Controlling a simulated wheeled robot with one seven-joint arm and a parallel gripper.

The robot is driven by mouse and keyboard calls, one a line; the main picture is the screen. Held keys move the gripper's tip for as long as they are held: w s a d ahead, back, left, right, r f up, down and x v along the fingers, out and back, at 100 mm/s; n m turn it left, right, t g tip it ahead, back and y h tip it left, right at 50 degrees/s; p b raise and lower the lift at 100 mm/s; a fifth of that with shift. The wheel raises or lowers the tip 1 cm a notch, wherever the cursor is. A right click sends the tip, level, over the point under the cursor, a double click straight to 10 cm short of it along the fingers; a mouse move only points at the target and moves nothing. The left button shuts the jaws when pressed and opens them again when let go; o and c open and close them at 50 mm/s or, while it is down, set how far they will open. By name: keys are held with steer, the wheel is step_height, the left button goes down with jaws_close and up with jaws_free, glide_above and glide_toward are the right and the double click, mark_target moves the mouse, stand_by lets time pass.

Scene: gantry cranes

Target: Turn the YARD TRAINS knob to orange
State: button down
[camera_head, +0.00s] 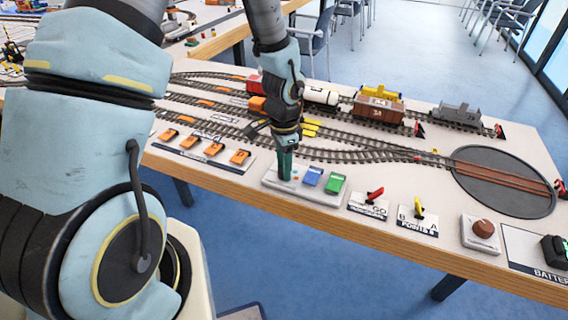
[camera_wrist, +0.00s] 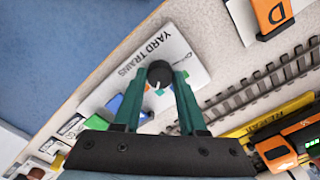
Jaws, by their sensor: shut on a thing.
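The YARD TRAINS knob (camera_wrist: 159,73) is a small dark round knob with a white pointer line, on a white panel (camera_wrist: 188,42) with its name printed along one edge. My gripper (camera_wrist: 160,79) has its two green fingers on either side of the knob, shut on it. In the head view my gripper (camera_head: 285,177) points straight down at the left end of the same panel (camera_head: 318,195), and its fingers hide the knob. Small coloured marks show beside the fingers. The pointer faces roughly toward the palm in the wrist view; which colour it meets I cannot tell.
A blue block (camera_head: 313,176) and a green block (camera_head: 335,183) sit on the panel right of my fingers. Orange switches (camera_head: 214,148) lie left. Red (camera_head: 375,194) and yellow (camera_head: 419,208) levers and a brown knob (camera_head: 484,228) stand right. Tracks with wagons (camera_head: 379,108) run behind.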

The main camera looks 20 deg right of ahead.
steer(key=m+p, duration=0.1)
steer(key=m, duration=0.3)
steer(key=shift+m, duration=0.3)
stand_by(0.3)
steer(key=shift+a, duration=0.1)
steer(key=shift+c, duration=2.3)
jaws_free()
step_height(320, 180, up, 11)
steer(key=shift+f, duration=0.1)
